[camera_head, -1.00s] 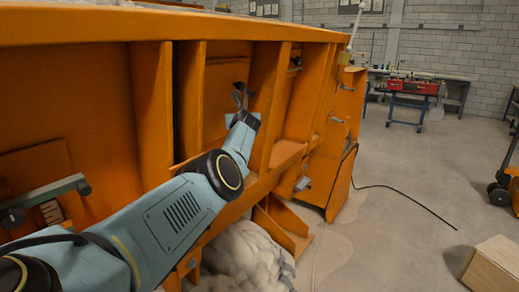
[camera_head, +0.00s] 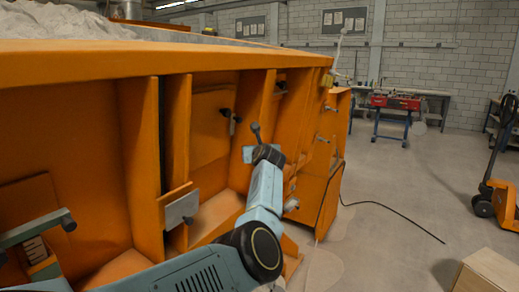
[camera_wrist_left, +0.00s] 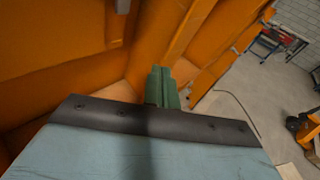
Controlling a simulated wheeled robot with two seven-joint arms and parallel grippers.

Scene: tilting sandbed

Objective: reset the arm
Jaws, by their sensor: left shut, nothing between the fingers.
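My left arm (camera_head: 262,192) rises from the bottom of the head view in front of the orange sandbed frame (camera_head: 130,66). My left gripper (camera_head: 256,132) is at its far end, small and dark there, with orange uprights behind it. In the left wrist view its greenish fingers (camera_wrist_left: 163,86) are together with nothing between them. A dark latch with a metal lever (camera_head: 232,118) is on the orange panel just left of the gripper, apart from it in the picture. My right gripper is not in view.
Grey sand (camera_head: 62,22) lies on top of the bed. A metal plate on a bracket (camera_head: 182,208) sticks out left of my forearm. A black cable (camera_head: 400,212) crosses the floor. A wooden box (camera_head: 487,272) and a pallet truck (camera_head: 497,190) stand right; open floor lies between.

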